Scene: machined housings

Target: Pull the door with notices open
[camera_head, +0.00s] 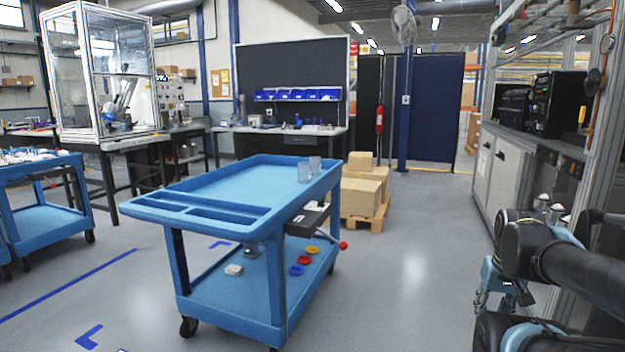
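A grey cabinet stands at the right under a dark worktop; its light grey door (508,186) looks closed, with a dark handle or mark near its top. A narrower door panel (484,165) beside it bears a small pale patch. I cannot read any notices on either at this size. My arm comes in from the lower right, and my gripper (500,294) hangs pointing down in front of the cabinet, apart from the doors. Its fingers are small and partly hidden by my arm, so I cannot tell whether they are open.
A blue cart (228,195) with two clear cups stands in the middle. Cardboard boxes (362,192) on a pallet are behind it. A metal frame post (588,130) rises at the right. Grey floor (415,255) is clear between cart and cabinet.

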